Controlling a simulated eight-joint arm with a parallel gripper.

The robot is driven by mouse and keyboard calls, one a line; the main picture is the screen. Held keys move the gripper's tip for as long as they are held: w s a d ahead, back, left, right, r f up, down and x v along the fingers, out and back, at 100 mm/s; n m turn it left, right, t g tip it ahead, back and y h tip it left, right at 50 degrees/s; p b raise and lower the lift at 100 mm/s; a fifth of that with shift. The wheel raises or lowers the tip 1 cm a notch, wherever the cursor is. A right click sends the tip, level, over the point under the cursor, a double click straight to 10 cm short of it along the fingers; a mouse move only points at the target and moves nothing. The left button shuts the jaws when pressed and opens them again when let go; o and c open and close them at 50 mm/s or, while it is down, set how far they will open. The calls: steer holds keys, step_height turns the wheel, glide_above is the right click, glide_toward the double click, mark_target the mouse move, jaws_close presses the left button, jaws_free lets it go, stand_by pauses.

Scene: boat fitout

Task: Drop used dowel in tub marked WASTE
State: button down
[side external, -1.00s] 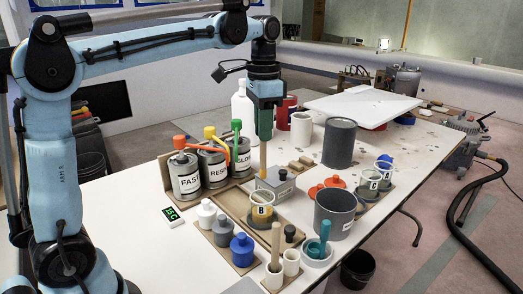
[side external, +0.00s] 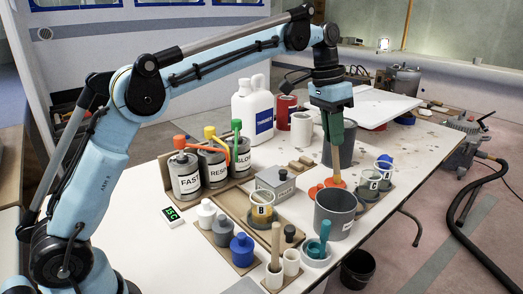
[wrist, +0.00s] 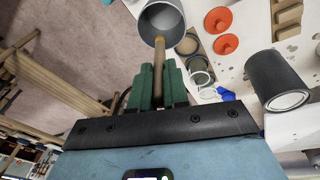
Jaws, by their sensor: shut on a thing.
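My gripper (side external: 337,146) is shut on a thin wooden dowel (side external: 336,160), which hangs upright below the green fingers. In the wrist view, my gripper (wrist: 158,88) grips the dowel (wrist: 159,62), and the dowel's far end overlaps the near rim of an open grey tub (wrist: 165,32). In the side view, this tub (side external: 335,215) stands in front of and below the dowel. The dowel's tip shows above the tub's rim, against the red lids. I cannot read a WASTE marking on any tub in these frames.
A second grey container (wrist: 281,85) stands close by, behind my gripper in the side view. Red lids (wrist: 222,45) lie near the tub. Another stick (side external: 276,240) stands in a white cup.

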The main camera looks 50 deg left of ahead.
steer(key=shift+a+x, duration=0.15)
steer(key=shift+x, duration=0.6)
steer(key=shift+a+x, duration=0.1)
steer(key=shift+x, duration=0.65)
steer(key=shift+s+x, duration=0.1)
steer(key=shift+x, duration=1.05)
steer(key=shift+s+x, duration=0.15)
steer(key=shift+x, duration=0.95)
steer(key=shift+f, duration=0.1)
steer(key=c, duration=1)
jaws_free()
steer(key=shift+c, duration=0.2)
steer(key=v, duration=1.2)
